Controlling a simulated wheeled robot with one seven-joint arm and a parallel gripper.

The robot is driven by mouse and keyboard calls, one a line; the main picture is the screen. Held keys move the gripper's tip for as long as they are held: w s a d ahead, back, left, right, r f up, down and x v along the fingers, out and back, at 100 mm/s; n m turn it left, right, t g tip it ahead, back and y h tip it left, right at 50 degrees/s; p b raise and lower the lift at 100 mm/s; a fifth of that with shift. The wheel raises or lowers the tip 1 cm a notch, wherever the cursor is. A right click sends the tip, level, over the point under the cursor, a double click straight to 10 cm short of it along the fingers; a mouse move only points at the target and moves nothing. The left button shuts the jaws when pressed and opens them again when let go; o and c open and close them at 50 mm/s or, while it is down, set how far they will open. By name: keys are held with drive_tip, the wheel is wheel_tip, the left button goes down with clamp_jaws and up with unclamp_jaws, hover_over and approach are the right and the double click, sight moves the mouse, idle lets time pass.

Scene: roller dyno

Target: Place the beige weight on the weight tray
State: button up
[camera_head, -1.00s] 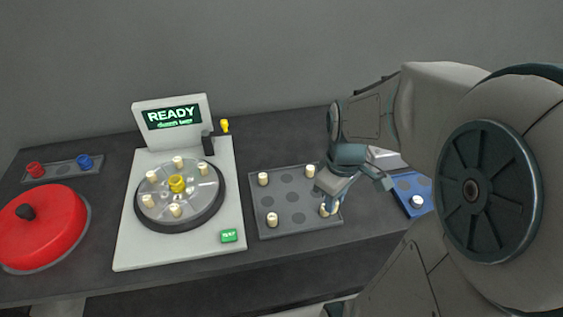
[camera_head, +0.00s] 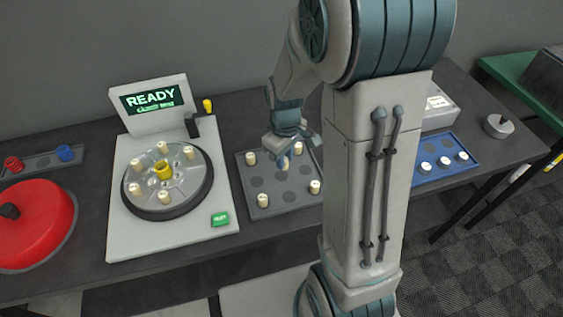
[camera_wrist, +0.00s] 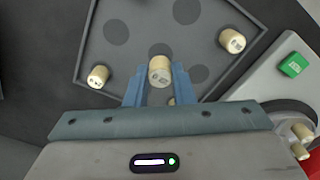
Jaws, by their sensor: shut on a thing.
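My gripper (camera_wrist: 158,74) is shut on a beige weight (camera_wrist: 160,70), a short cylinder held between its blue fingertips. In the head view my gripper (camera_head: 283,163) is over the middle of the dark grey weight tray (camera_head: 277,207), which has round darker spots. The held weight is hard to make out there. Whether it touches the tray is unclear. Other beige weights stand on the tray near its corners, at back left (camera_head: 251,158), front left (camera_head: 262,200) and front right (camera_head: 314,187). Two show clearly in the wrist view, one (camera_wrist: 97,76) left of my fingers and one (camera_wrist: 232,41) right.
Left of the tray is a machine (camera_head: 118,226) with a READY screen, a green button (camera_head: 220,219) and a round disc bearing several beige weights. A red round device (camera_head: 40,225) is far left. A blue tray (camera_head: 432,172) with white-topped pieces lies right, past my arm.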

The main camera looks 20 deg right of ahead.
drive_tip(key=shift+w+a+f, duration=0.25)
drive_tip(key=shift+w+f, duration=0.1)
drive_tip(key=shift+w, duration=0.05)
drive_tip(key=shift+f+p, duration=0.4)
drive_tip(key=shift+f, duration=1.6)
drive_tip(key=shift+f, duration=0.1)
drive_tip(key=o, duration=0.9)
drive_tip(key=shift+o, duration=0.2)
